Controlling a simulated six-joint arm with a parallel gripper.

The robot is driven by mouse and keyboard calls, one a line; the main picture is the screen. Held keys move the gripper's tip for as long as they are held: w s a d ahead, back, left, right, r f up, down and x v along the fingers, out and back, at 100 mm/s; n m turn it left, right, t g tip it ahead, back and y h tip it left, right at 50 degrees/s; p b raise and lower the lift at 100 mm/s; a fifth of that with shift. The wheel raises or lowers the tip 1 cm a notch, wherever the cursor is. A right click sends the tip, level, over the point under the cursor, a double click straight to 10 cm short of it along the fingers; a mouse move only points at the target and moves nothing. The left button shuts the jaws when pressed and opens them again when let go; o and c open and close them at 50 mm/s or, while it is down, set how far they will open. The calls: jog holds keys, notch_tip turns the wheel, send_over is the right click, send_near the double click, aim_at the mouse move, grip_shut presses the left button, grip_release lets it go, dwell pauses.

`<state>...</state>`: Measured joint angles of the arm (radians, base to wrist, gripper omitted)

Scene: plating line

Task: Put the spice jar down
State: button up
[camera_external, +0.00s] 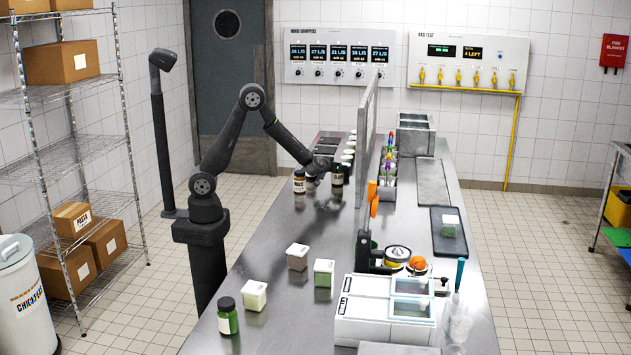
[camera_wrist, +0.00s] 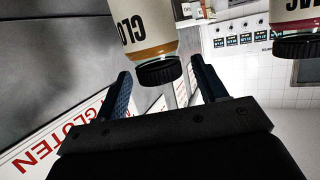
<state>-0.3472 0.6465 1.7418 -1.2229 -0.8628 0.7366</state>
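A spice jar with a black lid and a pale label reading "CLO" (camera_wrist: 150,28) is in front of my gripper in the wrist view, upside down in the picture. In the external view this dark jar (camera_external: 337,175) stands upright at the far part of the steel counter. My gripper (camera_wrist: 163,75) has its two fingers spread, one on each side of the jar's lid, with a visible gap on both sides. In the external view my gripper (camera_external: 319,169) is beside the jar, and its fingers are too small to make out. Whether the jar's base touches the counter is hard to tell.
Cube containers (camera_external: 323,273) and a green jar (camera_external: 227,316) are on the near counter (camera_external: 280,325). The upright divider (camera_external: 366,140) is close on the right. Bare steel lies between.

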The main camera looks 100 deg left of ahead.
jog(key=shift+d+r, duration=0.1)
jog(key=shift+r, duration=0.15)
jog(key=v, duration=1.1)
jog(key=shift+s+d, duration=0.2)
jog(key=shift+d, duration=0.1)
jog(key=shift+r, duration=0.1)
jog(key=x, duration=1.2)
jog(key=shift+r, duration=1.7)
jog(key=shift+f, duration=0.15)
